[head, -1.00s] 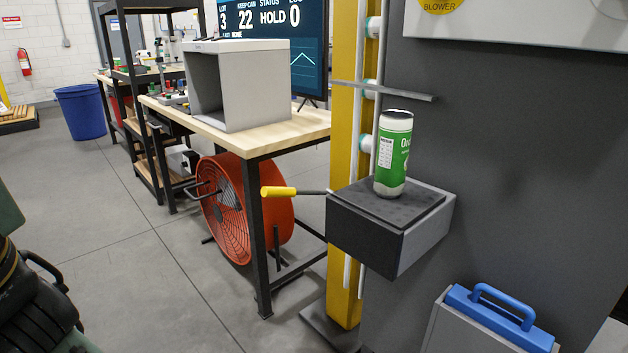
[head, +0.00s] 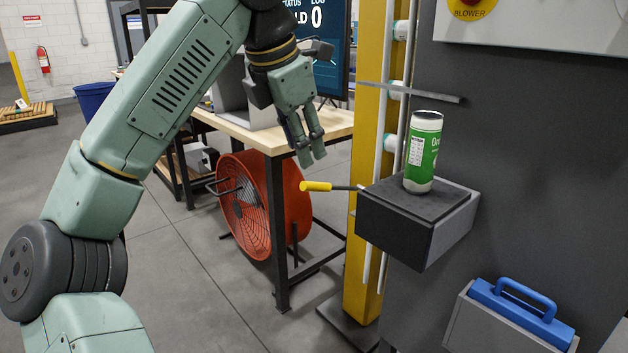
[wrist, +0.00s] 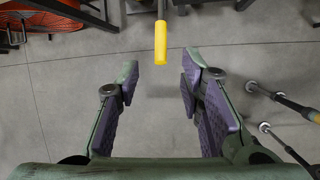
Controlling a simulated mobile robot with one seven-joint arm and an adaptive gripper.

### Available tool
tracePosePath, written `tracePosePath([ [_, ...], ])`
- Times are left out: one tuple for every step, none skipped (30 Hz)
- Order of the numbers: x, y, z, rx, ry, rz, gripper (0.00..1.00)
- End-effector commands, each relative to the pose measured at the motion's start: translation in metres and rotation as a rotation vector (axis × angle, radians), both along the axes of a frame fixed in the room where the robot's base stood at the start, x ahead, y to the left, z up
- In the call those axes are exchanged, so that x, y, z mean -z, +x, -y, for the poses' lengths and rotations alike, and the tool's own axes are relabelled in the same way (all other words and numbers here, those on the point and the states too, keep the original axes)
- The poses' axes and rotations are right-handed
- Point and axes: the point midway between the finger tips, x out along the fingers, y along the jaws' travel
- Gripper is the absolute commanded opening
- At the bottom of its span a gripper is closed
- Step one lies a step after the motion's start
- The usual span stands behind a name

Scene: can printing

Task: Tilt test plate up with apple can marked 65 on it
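A green and white can (head: 423,152) stands upright on the dark test plate (head: 455,192), which lies flat on top of a box on the grey machine. The visible start of its label looks like "Or"; no 65 is readable. A lever with a yellow handle (head: 316,186) sticks out leftward from the box. My gripper (head: 308,152) is above the handle and slightly left of it, pointing down. In the wrist view, my gripper (wrist: 160,85) is open and empty, and the yellow handle (wrist: 161,43) lies just beyond the fingertips, between their lines.
A yellow post (head: 362,270) with white rods stands left of the box. A thin grey bar (head: 410,92) juts out above the can. A wooden-topped table (head: 270,138) and an orange fan (head: 255,205) are behind my gripper. A case with a blue handle (head: 520,310) sits low at right.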

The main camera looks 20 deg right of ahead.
Motion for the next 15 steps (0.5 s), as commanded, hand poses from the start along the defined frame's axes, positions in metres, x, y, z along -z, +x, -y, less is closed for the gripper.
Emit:
tracePosePath([
  [0.007,0.002,0.002,0.002,0.0,-0.002,0.35],
  [0.012,0.003,0.004,0.005,-0.001,-0.003,0.35],
  [0.019,0.004,0.007,0.005,-0.002,-0.004,0.35],
  [0.023,0.006,0.008,0.006,-0.003,-0.004,0.35],
  [0.029,0.008,0.01,0.005,-0.004,-0.005,0.35],
  [0.036,0.01,0.013,0.005,-0.005,-0.005,0.35],
  [0.042,0.011,0.015,0.005,-0.005,-0.005,0.35],
  [0.047,0.012,0.017,0.006,-0.005,-0.004,0.35],
  [0.053,0.015,0.02,0.006,-0.006,-0.005,0.35],
  [0.058,0.016,0.021,0.006,-0.005,-0.004,0.35],
  [0.063,0.017,0.023,0.007,-0.005,-0.005,0.35],
  [0.068,0.018,0.025,0.006,-0.006,-0.004,0.35],
  [0.072,0.02,0.026,0.006,-0.006,-0.004,0.35],
  [0.075,0.021,0.027,0.006,-0.006,-0.004,0.35],
  [0.079,0.022,0.029,0.006,-0.006,-0.003,0.35],
])
